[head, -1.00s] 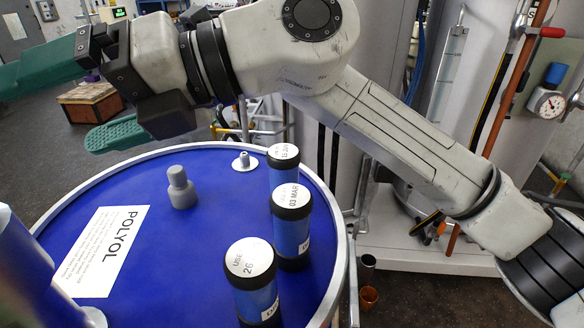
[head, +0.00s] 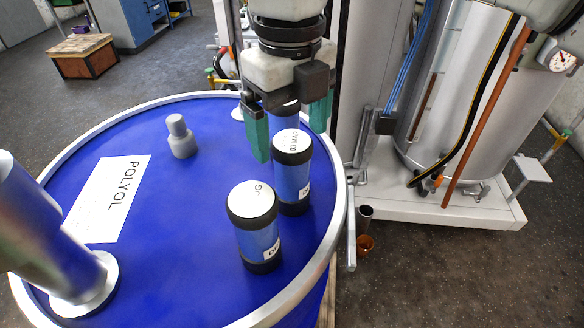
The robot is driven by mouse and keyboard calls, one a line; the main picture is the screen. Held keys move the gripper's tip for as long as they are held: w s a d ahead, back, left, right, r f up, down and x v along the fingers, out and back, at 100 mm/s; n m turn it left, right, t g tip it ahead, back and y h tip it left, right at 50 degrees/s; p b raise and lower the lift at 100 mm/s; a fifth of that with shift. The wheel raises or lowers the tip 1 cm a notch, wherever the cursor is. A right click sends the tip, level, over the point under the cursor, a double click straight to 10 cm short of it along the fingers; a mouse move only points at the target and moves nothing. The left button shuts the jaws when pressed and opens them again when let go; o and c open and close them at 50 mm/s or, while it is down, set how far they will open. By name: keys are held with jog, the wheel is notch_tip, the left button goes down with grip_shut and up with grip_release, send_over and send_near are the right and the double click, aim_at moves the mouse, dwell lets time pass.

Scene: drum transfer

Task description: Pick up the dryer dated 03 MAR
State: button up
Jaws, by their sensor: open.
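The dryer dated 03 MAR (head: 293,185) is a blue cylinder with black end bands and a white top label. It stands upright on the blue drum lid, the middle one of three in a row; its label is hard to read now. My gripper (head: 290,143) points down with its two green fingers spread and empty. The fingers show left and right, just behind and above this dryer's top. Another dryer (head: 285,108) behind it shows between the fingers, partly hidden. I cannot tell how far the fingers are from either dryer.
A third dryer (head: 258,245) stands in front, nearer me. A raised metal rim (head: 340,215) edges the lid. The lid's middle is clear.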

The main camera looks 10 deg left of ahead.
aim_at(292, 162)
jog(key=shift+s+f+p, duration=0.1)
jog(key=shift+f+p, duration=0.4)
jog(key=shift+f, duration=2.6)
jog(key=shift+c, duration=0.3)
jog(key=c, duration=1.2)
jog(key=shift+r, duration=0.1)
